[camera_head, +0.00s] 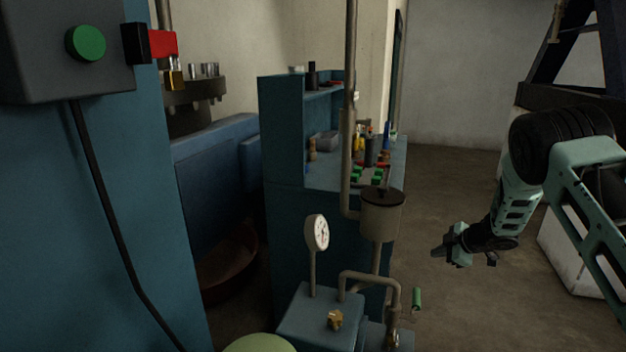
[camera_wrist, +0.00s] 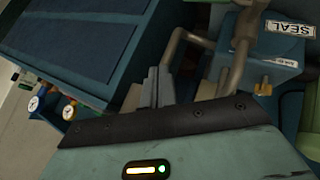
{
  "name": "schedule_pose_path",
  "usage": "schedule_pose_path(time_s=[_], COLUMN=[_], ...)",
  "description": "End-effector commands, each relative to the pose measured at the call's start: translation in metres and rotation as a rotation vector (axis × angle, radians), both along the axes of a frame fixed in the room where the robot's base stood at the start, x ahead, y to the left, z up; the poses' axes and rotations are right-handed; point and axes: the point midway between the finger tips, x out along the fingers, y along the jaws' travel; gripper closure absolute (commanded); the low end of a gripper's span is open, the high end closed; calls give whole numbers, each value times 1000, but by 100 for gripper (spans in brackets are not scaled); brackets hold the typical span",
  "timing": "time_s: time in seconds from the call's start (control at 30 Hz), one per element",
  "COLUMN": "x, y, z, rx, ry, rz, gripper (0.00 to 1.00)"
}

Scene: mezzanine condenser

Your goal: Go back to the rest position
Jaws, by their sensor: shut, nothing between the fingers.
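My gripper (camera_head: 440,252) is in the right half of the head view, at the end of my arm, which comes in from the right edge. It points left, in the air to the right of the pipework, with nothing held. In the wrist view my gripper's fingers (camera_wrist: 156,86) are together, in front of blue equipment and grey pipes. The gap between the gripper and the pipes is hard to judge.
A dial gauge (camera_head: 317,233), a grey pot (camera_head: 381,215) on a pipe and a green-handled valve (camera_head: 417,299) stand left of my gripper. A blue workbench (camera_head: 285,150) holds several bottles. A blue panel (camera_head: 100,200) fills the left. Floor (camera_head: 455,185) shows clear behind my gripper.

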Motion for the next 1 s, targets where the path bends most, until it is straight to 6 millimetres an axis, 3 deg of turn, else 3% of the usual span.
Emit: schedule_pose_path(time_s=[0.03, 0.23, 0.37, 0.47, 0.7, 1.0], x=[5, -3, -32, -65, -175, -335], y=[16, 83, 131, 166, 236, 282], z=[22, 94, 131, 155, 194, 221], rx=[10, 60, 93, 112, 113, 32], ry=[-17, -18, 35, 98, 296, 558], rz=[-33, -228, -332, -396, -492, -531], gripper=[100, 100, 100, 100, 100, 100])
